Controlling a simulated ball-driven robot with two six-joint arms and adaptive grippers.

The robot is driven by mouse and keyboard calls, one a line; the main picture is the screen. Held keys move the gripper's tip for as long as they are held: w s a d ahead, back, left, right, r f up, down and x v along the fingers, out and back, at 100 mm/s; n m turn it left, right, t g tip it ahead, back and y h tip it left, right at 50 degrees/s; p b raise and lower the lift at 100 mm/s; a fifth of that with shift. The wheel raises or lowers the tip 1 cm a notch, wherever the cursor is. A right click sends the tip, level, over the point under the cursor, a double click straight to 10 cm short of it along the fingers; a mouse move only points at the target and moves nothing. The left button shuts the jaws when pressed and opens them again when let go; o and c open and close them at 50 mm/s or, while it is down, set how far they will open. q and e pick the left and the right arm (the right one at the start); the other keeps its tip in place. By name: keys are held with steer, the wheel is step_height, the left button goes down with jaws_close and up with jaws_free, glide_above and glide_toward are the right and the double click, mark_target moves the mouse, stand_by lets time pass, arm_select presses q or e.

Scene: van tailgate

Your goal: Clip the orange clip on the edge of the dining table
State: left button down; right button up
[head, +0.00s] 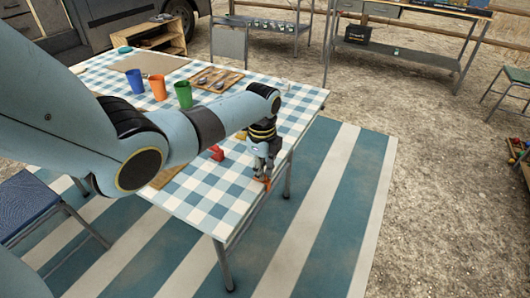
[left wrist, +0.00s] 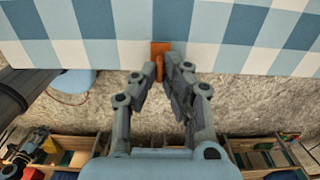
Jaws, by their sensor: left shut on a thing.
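The orange clip (head: 266,183) is at the right-hand edge of the dining table (head: 215,195), which has a blue-and-white checked top. In the left wrist view the clip (left wrist: 160,49) overlaps the table's edge (left wrist: 100,58), part over the cloth and part outside it. Whether its jaws grip the tabletop I cannot tell. My left gripper (head: 262,175) points down at this edge, its fingers closed around the clip; they also show in the left wrist view (left wrist: 161,70). The fingers hide part of the clip. My right gripper is in neither view.
Blue (head: 135,81), orange (head: 158,89) and green (head: 183,94) cups stand farther back, beside a wooden tray (head: 215,79). A blue chair (head: 40,205) stands at left. The striped mat right of the table is clear.

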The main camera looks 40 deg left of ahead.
arm_select(q)
steer(key=shift+a, duration=0.1)
stand_by(0.3)
steer(key=c, duration=1.4)
jaws_free()
steer(key=shift+o, duration=0.2)
